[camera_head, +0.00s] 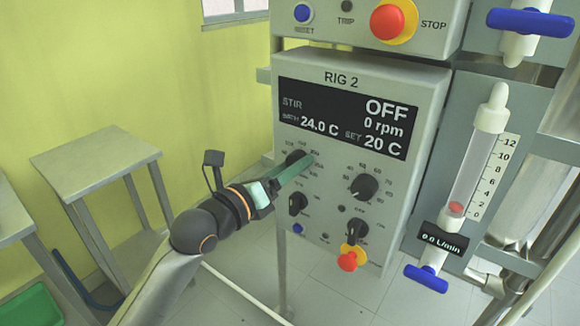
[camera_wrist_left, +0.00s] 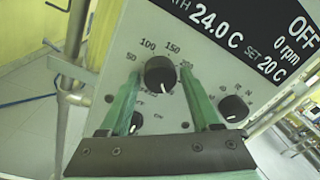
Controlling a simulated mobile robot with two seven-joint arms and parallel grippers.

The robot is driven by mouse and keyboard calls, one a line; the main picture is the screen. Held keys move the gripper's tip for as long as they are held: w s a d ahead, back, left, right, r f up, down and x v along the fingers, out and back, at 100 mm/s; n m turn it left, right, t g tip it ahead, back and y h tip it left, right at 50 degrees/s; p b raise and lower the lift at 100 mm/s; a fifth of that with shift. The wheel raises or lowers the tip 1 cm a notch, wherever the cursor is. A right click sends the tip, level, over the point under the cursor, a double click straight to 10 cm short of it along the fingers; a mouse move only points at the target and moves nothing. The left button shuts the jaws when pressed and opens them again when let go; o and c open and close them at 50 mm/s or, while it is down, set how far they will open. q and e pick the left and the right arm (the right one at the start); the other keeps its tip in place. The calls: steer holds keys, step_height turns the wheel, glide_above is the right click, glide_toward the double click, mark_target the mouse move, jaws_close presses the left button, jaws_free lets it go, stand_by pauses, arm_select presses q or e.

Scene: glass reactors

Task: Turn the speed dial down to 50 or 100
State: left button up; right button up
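The speed dial (camera_wrist_left: 159,73) is a round black knob with 50, 100 and 150 printed around it in the left wrist view. In the head view the dial (camera_head: 297,157) is partly covered by my left gripper (camera_head: 299,161). My left gripper (camera_wrist_left: 160,75) is open, its green fingers on either side of the dial with gaps showing; I cannot tell whether they reach past its face. A small white mark shows low on the dial, but its setting is unclear. The display (camera_head: 343,119) reads STIR OFF, 0 rpm. My right gripper is not in view.
Below and right of the dial are a larger black knob (camera_head: 363,187), two smaller knobs (camera_head: 297,203) (camera_head: 355,231) and a red button (camera_head: 348,261). A red stop button (camera_head: 388,22) is above. A flowmeter (camera_head: 479,160) stands right. A grey table (camera_head: 95,160) stands left.

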arm_select(q)
jaws_close()
steer(key=shift+n, duration=0.3)
